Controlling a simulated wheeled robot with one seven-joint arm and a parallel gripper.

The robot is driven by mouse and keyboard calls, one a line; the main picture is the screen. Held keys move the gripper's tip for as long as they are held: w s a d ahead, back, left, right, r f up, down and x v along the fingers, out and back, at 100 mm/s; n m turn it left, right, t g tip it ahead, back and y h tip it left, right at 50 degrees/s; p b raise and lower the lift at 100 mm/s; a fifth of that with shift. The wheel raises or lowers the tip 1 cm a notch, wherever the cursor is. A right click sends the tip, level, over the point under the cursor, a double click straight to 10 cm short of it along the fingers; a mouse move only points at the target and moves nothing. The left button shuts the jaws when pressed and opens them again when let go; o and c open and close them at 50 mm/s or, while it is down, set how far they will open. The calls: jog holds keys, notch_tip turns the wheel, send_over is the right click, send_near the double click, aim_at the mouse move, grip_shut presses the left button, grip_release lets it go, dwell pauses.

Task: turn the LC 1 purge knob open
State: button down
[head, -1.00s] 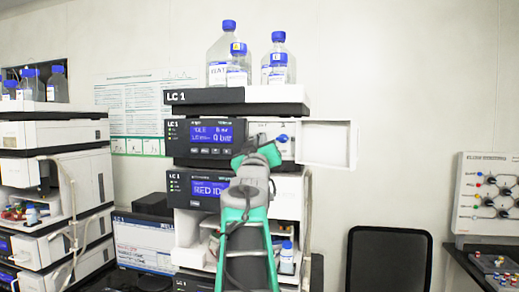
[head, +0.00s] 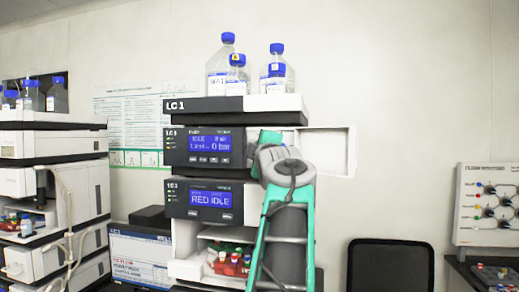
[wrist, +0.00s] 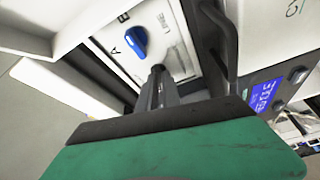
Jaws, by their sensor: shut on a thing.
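The LC 1 pump module (head: 205,147) stands in the upper part of the stack, its door (head: 325,150) swung open to the right. In the wrist view, my gripper (wrist: 157,70) reaches into the recess behind the door. Its two dark fingers are closed together on a small dark knob at their tips, apparently the purge knob; the fingers hide most of it. A blue knob (wrist: 137,42) on the white panel, with letters A and B beside it, is just left of the fingertips and apart from them. In the head view my gripper (head: 268,138) and arm cover the recess.
Bottles (head: 277,72) stand on top of the stack. The module below shows RED IDLE (head: 209,200). The open door and the recess edge are close around my gripper. Another stack (head: 50,165) is at left, a black chair (head: 390,268) at lower right.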

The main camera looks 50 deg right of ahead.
jog(key=shift+r+n+y+p, duration=0.2)
jog(key=shift+n+y+p, duration=0.2)
jog(key=shift+n, duration=0.9)
jog(key=c, duration=1.5)
grip_release()
jog(key=shift+d+f+g, duration=0.1)
jog(key=shift+f+g, duration=0.05)
jog(key=shift+g, duration=0.15)
jog(key=shift+c, duration=0.2)
jog(key=b+v, duration=0.3)
jog(key=v, duration=0.4)
jog(key=shift+s+a, duration=0.3)
